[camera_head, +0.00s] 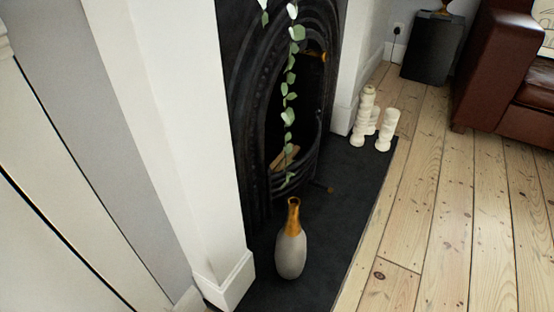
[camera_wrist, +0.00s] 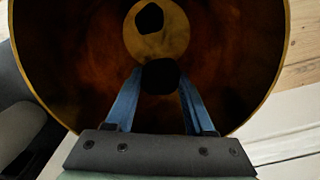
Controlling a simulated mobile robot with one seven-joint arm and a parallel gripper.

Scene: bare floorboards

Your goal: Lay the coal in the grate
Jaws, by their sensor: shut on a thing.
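In the wrist view my gripper (camera_wrist: 160,76) reaches into a round brass-coloured bucket (camera_wrist: 283,60) with a dark inside. Its two blue fingers are shut on a black lump of coal (camera_wrist: 160,73). A second black lump of coal (camera_wrist: 149,18) lies on the paler round bottom of the bucket. The head view shows the grate (camera_head: 303,172) low in a black cast-iron fireplace, with pale wood pieces (camera_head: 284,157) in it. My gripper and the bucket do not show in the head view.
A grey and gold vase (camera_head: 291,250) with a trailing leafy stem stands on the dark hearth (camera_head: 330,225) before the grate. White candle-like pillars (camera_head: 386,130) stand at the hearth's far end. A brown leather sofa (camera_head: 495,80) is at right. Floorboards (camera_head: 440,200) between are clear.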

